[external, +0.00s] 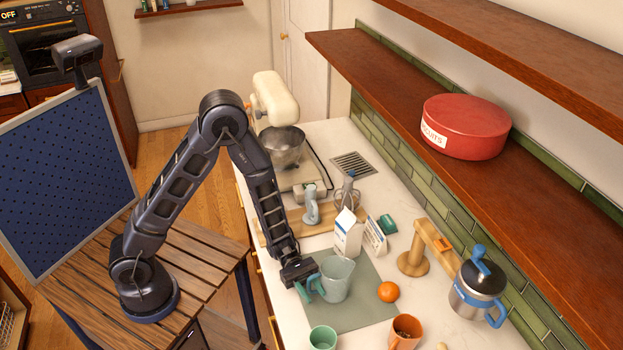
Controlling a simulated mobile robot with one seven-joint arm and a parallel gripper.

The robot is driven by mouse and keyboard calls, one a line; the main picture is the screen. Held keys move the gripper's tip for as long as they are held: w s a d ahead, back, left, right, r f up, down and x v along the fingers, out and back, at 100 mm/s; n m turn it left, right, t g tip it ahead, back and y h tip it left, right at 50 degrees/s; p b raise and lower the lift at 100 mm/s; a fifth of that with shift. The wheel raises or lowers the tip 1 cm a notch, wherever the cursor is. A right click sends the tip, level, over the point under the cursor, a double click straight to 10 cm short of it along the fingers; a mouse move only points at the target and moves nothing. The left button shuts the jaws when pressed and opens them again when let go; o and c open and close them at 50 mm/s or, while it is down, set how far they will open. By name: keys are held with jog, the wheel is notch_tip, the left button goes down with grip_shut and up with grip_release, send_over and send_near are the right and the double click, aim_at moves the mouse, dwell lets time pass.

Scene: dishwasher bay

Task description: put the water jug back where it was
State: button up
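A pale blue-green water jug (337,279) stands upright, as far as I can see, on a grey-green mat (368,311) on the counter. Its handle points left, toward my arm. My gripper (306,288) is low beside the jug on its handle side, with its fingers at or very close to the handle. The fingers and the handle overlap in this view, so I cannot tell whether the gripper is closed on it.
An orange (388,292), a green cup (322,338) and an orange mug (404,333) are near the mat. A milk carton (347,236) stands behind the jug. A wooden stand (413,262) and steel pitcher (473,296) are to the right. A shelf (480,165) overhangs the counter.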

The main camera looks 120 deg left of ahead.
jog(key=v, duration=0.5)
jog(key=shift+a, duration=0.1)
jog(key=s+d+r+m+g+h, duration=0.25)
jog(key=d+r+m+g, duration=0.4)
jog(key=d+r, duration=0.5)
jog(key=s+d+r+m+g+y, duration=0.2)
jog(key=s+d+r+m+g, duration=0.2)
jog(key=s+d+m+g, duration=0.4)
jog(key=s+d+r+m+t+y, duration=0.3)
jog(key=s+r+m+t+y, duration=0.1)
jog(key=s+r+m+y, duration=0.4)
jog(key=s+m+y, duration=0.2)
jog(key=s+m, duration=0.2)
jog(key=m, duration=0.2)
jog(key=shift+s+r+m, duration=0.2)
jog(key=shift+r+m, duration=0.1)
jog(key=shift+m, duration=0.05)
